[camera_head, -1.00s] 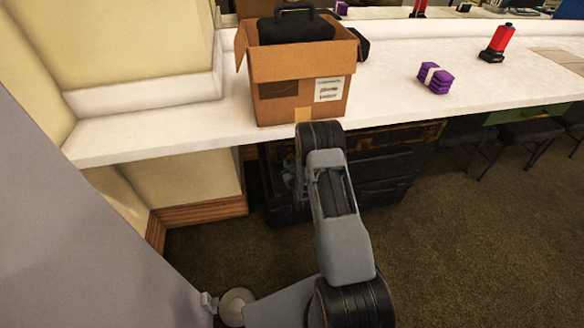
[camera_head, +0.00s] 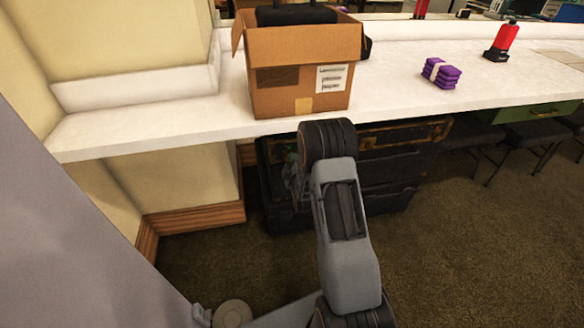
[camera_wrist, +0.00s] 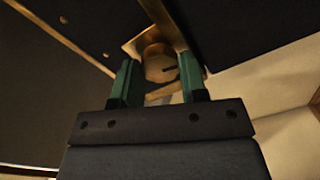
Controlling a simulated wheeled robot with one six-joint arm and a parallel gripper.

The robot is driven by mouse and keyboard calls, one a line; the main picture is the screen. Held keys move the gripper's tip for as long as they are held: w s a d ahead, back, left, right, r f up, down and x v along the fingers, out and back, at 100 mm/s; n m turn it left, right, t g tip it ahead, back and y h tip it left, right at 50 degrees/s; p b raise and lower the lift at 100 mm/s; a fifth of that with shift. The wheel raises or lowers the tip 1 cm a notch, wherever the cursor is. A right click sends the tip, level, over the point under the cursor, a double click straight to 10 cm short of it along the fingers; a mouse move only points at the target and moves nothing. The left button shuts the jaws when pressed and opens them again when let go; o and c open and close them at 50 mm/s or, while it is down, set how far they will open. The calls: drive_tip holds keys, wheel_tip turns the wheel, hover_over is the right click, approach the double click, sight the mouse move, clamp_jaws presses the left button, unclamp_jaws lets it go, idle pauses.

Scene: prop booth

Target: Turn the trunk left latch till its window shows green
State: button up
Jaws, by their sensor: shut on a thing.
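The dark trunk (camera_head: 391,170) with brass-coloured trim stands on the carpet under the white counter, partly hidden by my arm. In the wrist view, a brass latch (camera_wrist: 158,62) with a rounded, faceted knob sits by the trunk's dark panels (camera_wrist: 235,28). My gripper's green fingers (camera_wrist: 160,82) stand on both sides of the knob and are shut on it. My gripper (camera_head: 291,172) is hard to make out in the head view, at the trunk's left part. No green window can be made out on the latch.
An open cardboard box (camera_head: 299,92) stands on the counter (camera_head: 400,92) above the trunk. A purple bundle (camera_head: 440,72) and a red-and-black object (camera_head: 502,42) are farther right. A pale wall (camera_head: 190,180) is left of the trunk. Carpet at lower right is clear.

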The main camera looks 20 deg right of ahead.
drive_tip(key=shift+n+b, duration=0.4)
drive_tip(key=shift+n, duration=0.3)
drive_tip(key=o, duration=0.9)
drive_tip(key=s+a, duration=0.1)
drive_tip(key=s, duration=0.3)
drive_tip(key=s+p, duration=0.1)
drive_tip(key=s, duration=0.4)
drive_tip(key=s+a, duration=0.1)
drive_tip(key=s, duration=0.3)
drive_tip(key=shift+s+a+r+p, duration=0.25)
drive_tip(key=shift+a+p, duration=0.1)
